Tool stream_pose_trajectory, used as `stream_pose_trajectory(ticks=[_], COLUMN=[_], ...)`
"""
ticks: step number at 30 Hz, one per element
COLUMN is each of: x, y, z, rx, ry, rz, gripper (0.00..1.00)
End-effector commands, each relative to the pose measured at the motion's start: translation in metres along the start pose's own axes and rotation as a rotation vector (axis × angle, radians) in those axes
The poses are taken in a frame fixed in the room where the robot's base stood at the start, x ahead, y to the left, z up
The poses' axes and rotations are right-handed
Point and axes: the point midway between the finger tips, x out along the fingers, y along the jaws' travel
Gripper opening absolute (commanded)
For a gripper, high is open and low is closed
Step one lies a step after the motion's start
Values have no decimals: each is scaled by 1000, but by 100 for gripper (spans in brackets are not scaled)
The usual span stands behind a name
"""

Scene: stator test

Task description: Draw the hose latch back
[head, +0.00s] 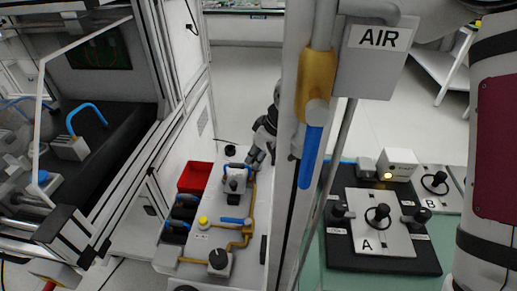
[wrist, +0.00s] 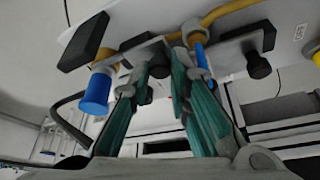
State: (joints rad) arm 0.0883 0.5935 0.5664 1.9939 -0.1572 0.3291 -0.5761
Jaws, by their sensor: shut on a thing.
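My gripper (wrist: 164,76) shows in the wrist view with its two teal-padded fingers close together at the tips. A dark piece (wrist: 160,66) lies between the fingertips under the fixture, and I take it to be the hose latch; most of it is hidden by the fingers. In the head view my gripper (head: 257,157) is at the back right of the white bench unit (head: 190,252), beside a grey-white block (head: 235,182) with a dark top. The latch itself cannot be made out there. A yellow hose (wrist: 222,12) runs above the fingers in the wrist view.
A post with a brass valve (head: 316,80), blue lever (head: 312,155) and AIR sign (head: 379,38) stands right of my gripper. A blue cylinder (wrist: 95,93) and black knob (wrist: 258,66) flank the fingers.

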Motion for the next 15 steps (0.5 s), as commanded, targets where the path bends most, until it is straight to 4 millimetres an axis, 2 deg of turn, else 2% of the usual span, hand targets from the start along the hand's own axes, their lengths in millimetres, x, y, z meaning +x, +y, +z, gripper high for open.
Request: stream_pose_trajectory(ticks=[2,10,11,12,13,15], x=[-2,-1,-1,-1,-1,-1], y=[-5,-6,-6,-6,-6,-6], z=[2,2,2,2,2,2], rx=[-2,-1,-1,-1,-1,0], ry=[0,-1,-1,-1,-1,-1], rz=[0,-1,-2,-2,-2,-1], gripper=[0,0,24,33,38,38])
